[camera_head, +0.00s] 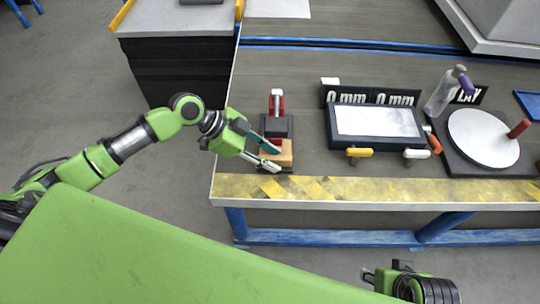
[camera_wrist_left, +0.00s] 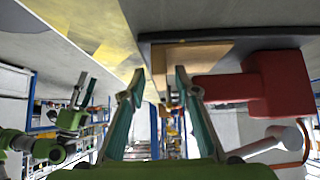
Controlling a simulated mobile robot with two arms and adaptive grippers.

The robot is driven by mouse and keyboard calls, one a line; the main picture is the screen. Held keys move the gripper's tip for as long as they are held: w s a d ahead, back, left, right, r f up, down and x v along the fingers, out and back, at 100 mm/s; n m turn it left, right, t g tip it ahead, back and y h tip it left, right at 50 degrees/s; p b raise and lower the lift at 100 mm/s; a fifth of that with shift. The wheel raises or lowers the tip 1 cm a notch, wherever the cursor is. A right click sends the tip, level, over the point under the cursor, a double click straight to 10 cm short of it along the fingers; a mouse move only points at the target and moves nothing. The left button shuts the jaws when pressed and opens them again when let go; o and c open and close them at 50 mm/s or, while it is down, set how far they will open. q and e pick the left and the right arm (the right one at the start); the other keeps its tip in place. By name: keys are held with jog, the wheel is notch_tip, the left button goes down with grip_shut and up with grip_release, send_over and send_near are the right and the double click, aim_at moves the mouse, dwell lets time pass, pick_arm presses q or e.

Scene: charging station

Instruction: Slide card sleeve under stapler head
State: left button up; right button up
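The card sleeve (camera_head: 286,154), a tan flat piece, lies at the near end of the stapler on the table. The stapler (camera_head: 277,127) has a dark base and a red upright part behind the sleeve. My left gripper (camera_head: 275,156) reaches in from the left, its fingers apart around the sleeve's near left part. In the left wrist view the sleeve (camera_wrist_left: 190,57) shows beyond the spread fingertips, with the stapler's red part (camera_wrist_left: 265,85) to the right; contact is unclear. My right gripper (camera_head: 368,275) is low in front of the table, empty; its fingers show apart in the left wrist view (camera_wrist_left: 84,88).
A black device with a white panel (camera_head: 378,121) and yellow, white and orange handles stands right of the stapler. A round white disc (camera_head: 484,139) and a grey bottle (camera_head: 440,96) are farther right. A yellow-striped strip (camera_head: 400,189) marks the table's front edge.

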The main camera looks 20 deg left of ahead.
pick_arm(q)
jog(key=shift+a+r, duration=0.15)
jog(key=shift+a, duration=0.05)
jog(key=v, duration=1.1)
jog(key=shift+a+r, duration=0.2)
jog(key=shift+s, duration=0.1)
